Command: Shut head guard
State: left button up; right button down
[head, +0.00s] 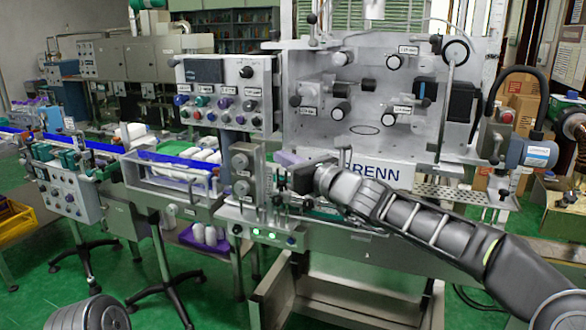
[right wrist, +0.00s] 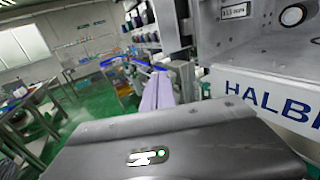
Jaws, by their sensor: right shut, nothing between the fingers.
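The applicator head is a pale back plate (head: 300,135) with knobs and rollers, marked with lettering ending in "RENN". Its knobs and rollers face me. Clear, thin-edged panelling seems to show at the top around it, but I cannot tell the guard's outline or how far open it is. My right gripper (head: 284,180) is shut and empty, low at the left front of the head, close to small dark fittings. Its fingertips are hard to make out. In the right wrist view the plate's lettering (right wrist: 268,98) is at the right, above a large grey surface. My left gripper is out of view.
A control panel (head: 226,97) with coloured knobs stands left of the head. A conveyor with white bottles (head: 205,157) runs in from the left. A blue-faced motor (head: 540,152) stands at the right.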

pick_arm(q)
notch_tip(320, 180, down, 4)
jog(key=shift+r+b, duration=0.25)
jog(key=shift+b, duration=0.85)
pick_arm(e)
jog(key=s, duration=0.1)
jog(key=s+a, duration=0.1)
jog(key=s, duration=0.2)
jog(key=shift+a, duration=0.25)
